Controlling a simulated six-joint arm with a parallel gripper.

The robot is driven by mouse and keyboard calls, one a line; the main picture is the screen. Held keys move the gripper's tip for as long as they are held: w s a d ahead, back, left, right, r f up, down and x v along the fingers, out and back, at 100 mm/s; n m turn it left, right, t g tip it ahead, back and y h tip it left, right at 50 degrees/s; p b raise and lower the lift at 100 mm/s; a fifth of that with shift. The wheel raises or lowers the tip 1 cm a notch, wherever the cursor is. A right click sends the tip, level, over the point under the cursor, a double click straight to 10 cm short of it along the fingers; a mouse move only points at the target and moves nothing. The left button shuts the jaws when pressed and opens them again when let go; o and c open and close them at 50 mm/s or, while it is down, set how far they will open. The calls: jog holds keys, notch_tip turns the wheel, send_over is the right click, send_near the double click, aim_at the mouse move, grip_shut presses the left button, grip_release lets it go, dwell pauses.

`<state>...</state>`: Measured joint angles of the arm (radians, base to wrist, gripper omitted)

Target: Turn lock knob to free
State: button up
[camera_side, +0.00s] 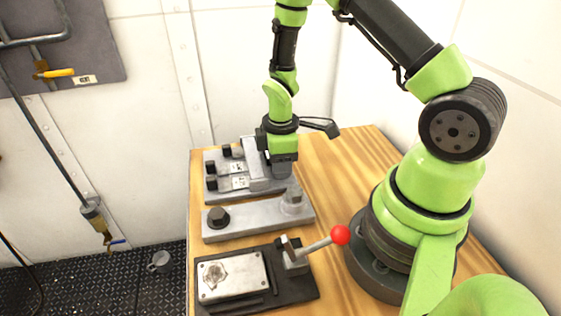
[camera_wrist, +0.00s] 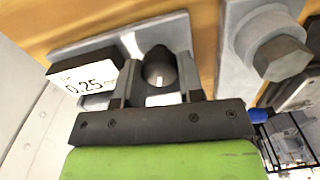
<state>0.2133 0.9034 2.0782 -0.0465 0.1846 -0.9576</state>
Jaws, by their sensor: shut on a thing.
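The lock knob (camera_wrist: 159,68) is a dark round knob with a white mark on its front, seen in the wrist view between the two fingers of my gripper (camera_wrist: 158,85). My gripper is shut on it. The white mark points toward the gripper's palm. In the side view my gripper (camera_side: 283,168) points down at the right end of the grey fixture (camera_side: 252,185) at the back of the wooden bench, and the knob is hidden there. A dark block with a white label reading 0.25 (camera_wrist: 85,80) sits left of the fingers in the wrist view.
A grey bar (camera_side: 250,219) with bolts lies in front of the fixture. Nearer still is a dark base plate with a metal block (camera_side: 230,277) and a red-ball lever (camera_side: 340,235). In the wrist view a large hex bolt (camera_wrist: 282,58) stands close on the right.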

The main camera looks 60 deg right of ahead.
jog(key=shift+n, duration=1.7)
jog(key=o, duration=0.6)
jog(key=shift+o, duration=0.2)
notch_tip(320, 180, up, 10)
